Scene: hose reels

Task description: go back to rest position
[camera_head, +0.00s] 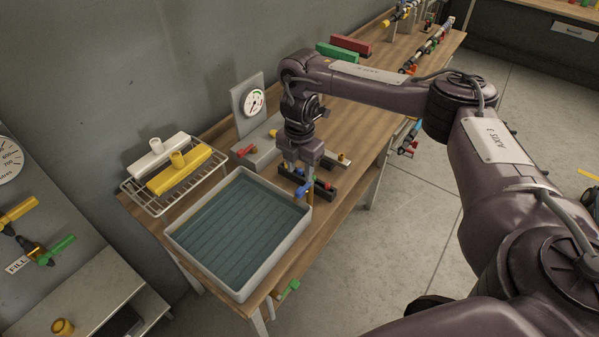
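My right arm (478,150) comes in from the right and reaches over the wooden bench. Its gripper (301,176) points down at the right rear corner of the grey tub, above a dark block. A small blue part (304,188) shows right at the fingertips; I cannot tell whether the fingers hold it or are only beside it. The finger gap is too small to make out. My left gripper is not in view.
The water-filled grey tub (173,238) stands at the bench's near end. A wire rack (133,193) holds white and yellow T-shaped heads. A gauge (254,102) stands behind. Red (351,45) and green (337,52) blocks lie farther back. Floor (415,215) right of the bench is open.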

